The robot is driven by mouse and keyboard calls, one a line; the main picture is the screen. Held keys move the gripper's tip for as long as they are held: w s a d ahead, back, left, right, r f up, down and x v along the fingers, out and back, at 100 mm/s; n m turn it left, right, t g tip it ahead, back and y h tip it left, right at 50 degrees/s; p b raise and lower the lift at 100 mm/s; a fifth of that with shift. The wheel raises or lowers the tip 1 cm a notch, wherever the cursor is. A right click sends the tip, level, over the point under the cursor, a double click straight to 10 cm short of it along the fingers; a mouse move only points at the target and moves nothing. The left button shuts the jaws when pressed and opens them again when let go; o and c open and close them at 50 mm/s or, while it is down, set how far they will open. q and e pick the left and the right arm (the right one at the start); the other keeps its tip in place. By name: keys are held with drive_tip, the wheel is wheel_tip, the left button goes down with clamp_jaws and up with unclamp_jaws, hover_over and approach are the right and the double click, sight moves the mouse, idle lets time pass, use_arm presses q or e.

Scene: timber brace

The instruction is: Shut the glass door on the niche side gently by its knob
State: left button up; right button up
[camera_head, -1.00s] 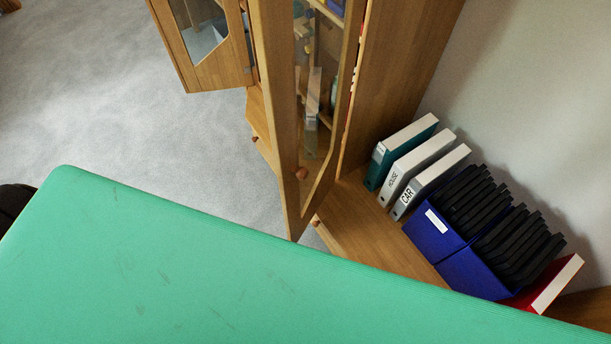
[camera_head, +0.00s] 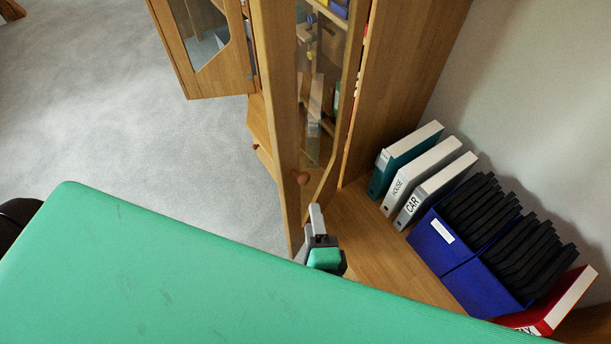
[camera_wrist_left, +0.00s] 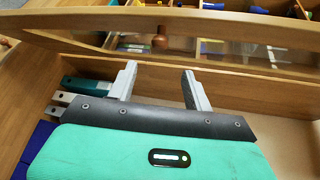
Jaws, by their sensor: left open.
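The niche-side glass door (camera_head: 275,60) stands open in the head view, with a wooden frame around a clear pane. Its round brown knob (camera_head: 301,178) sits low on the frame. My left gripper (camera_head: 316,212) is just below and right of the knob, apart from it, and partly hidden at the bottom. In the left wrist view the gripper (camera_wrist_left: 160,72) has its two fingers spread with nothing between them. The knob (camera_wrist_left: 160,40) shows beyond the fingertips, about midway between them, on the door's frame (camera_wrist_left: 100,22). My right gripper does not show.
A second glass door (camera_head: 179,50) stands open at upper left. Binders (camera_head: 405,160), blue file boxes (camera_head: 440,245) and a red binder (camera_head: 560,300) stand on the wooden surface (camera_head: 385,240) at right. Grey carpet (camera_head: 120,110) is clear at left. My green body fills the foreground.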

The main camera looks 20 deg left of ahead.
sight(306, 183)
use_arm(q)
drive_tip(key=p+x, duration=0.3)
drive_tip(key=x, duration=0.9)
drive_tip(key=shift+w, duration=0.1)
drive_tip(key=shift+w+a+f, duration=0.15)
drive_tip(key=shift+w+a, duration=0.1)
drive_tip(key=shift+w, duration=0.1)
clamp_jaws()
